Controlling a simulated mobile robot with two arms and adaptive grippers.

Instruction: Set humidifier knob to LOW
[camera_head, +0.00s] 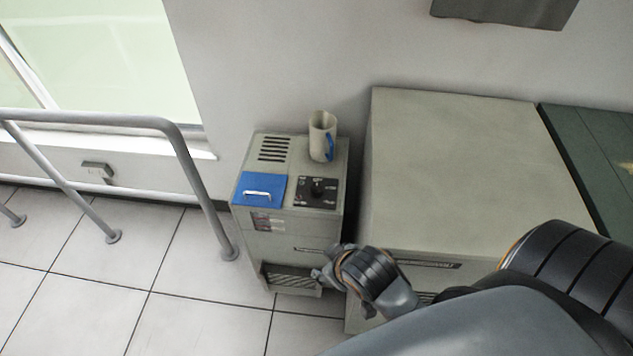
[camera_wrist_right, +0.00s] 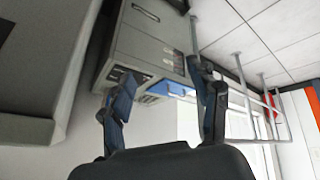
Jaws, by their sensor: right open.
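The humidifier (camera_head: 283,228) is a beige floor cabinet against the wall. On its top front right is a black dial panel (camera_head: 329,199) with a dark round knob (camera_head: 317,188). The panel's labels are too small to read, so I cannot tell the knob's setting. My right gripper (camera_head: 326,274) is in front of the cabinet's lower right, below the knob and apart from it. In the right wrist view my right gripper (camera_wrist_right: 160,80) is open and empty, with the humidifier (camera_wrist_right: 147,42) beyond its fingers. My left gripper is not in view.
A blue lid (camera_head: 258,190) with a handle lies left of the panel. A beige mug (camera_head: 320,138) with a blue handle stands behind it. A larger cabinet (camera_head: 460,170) stands close on the right. A metal railing (camera_head: 190,175) is on the left.

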